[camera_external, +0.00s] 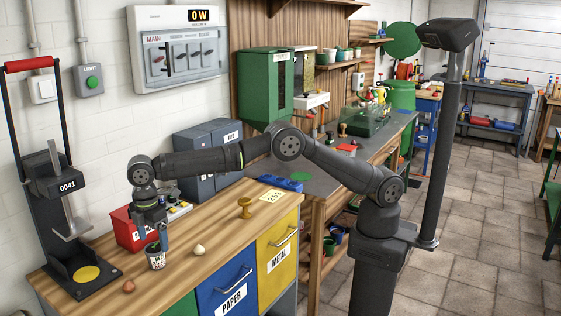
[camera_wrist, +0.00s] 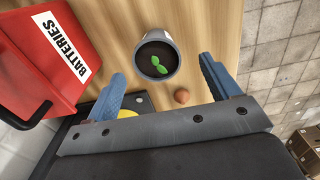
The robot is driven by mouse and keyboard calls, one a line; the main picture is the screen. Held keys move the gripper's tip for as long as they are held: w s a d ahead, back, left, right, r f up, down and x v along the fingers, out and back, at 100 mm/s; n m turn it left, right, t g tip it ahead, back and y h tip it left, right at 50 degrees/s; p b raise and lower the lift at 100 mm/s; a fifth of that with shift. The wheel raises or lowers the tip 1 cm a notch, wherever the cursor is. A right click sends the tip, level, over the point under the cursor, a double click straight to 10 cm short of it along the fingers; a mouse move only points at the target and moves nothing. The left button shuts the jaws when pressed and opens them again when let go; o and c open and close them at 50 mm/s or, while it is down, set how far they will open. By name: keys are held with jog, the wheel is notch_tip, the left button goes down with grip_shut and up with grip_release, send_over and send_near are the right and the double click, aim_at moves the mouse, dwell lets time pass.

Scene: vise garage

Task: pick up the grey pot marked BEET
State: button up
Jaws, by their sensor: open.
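A small grey pot (camera_external: 156,261) stands upright on the wooden worktop, with dark lettering on its side too small to read surely. The wrist view shows the pot (camera_wrist: 157,76) from above, with dark soil and a green seedling (camera_wrist: 158,65). My gripper (camera_external: 152,237) is open and points down, its blue fingertips close to the pot's rim height. In the wrist view the fingers of my gripper (camera_wrist: 162,70) are spread left and right of the pot, with clear gaps, and the pot sits slightly beyond the line between their tips. The pot's lettering is hidden there.
A red BATTERIES box (camera_wrist: 45,60) stands close to the left finger; it also shows in the external view (camera_external: 125,231). A black press (camera_external: 62,215) stands left.

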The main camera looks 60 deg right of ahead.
aim_at(154, 248)
jog(key=shift+w+f, duration=0.2)
jog(key=shift+f, duration=2.95)
jog(key=shift+c, duration=0.2)
jog(key=c, duration=1.1)
